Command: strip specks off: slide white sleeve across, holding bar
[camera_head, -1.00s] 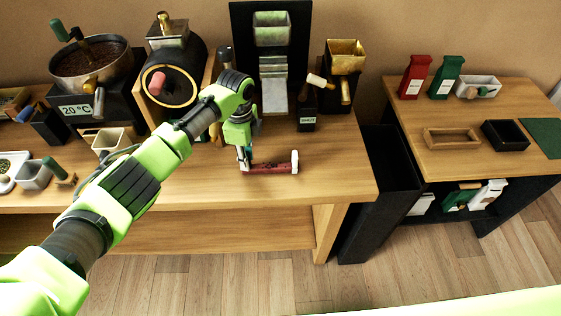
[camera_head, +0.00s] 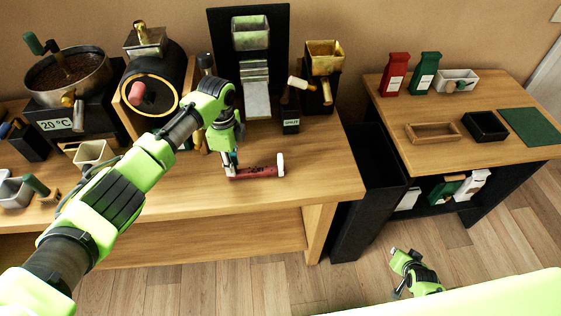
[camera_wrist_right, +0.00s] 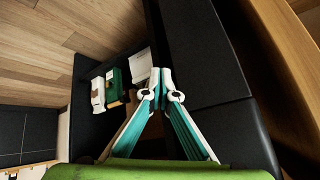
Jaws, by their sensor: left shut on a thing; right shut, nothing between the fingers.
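A dark red bar (camera_head: 256,173) with small specks lies along the front part of the long wooden table. A white sleeve (camera_head: 281,165) sits around the bar's right end. My left gripper (camera_head: 231,169) is shut on the bar's left end, its fingers pointing down. My right gripper (camera_head: 397,291) is low in front of the shelving, well to the right of the bar and apart from it. In the right wrist view its fingertips (camera_wrist_right: 160,82) meet with nothing between them. The bar and sleeve are not in that view.
A black bin (camera_head: 365,205) stands in the gap between the long table and the right table (camera_head: 470,150). Behind the bar stand a black labelled holder (camera_head: 291,126) and a metal chute (camera_head: 255,98). The table right of the sleeve is clear.

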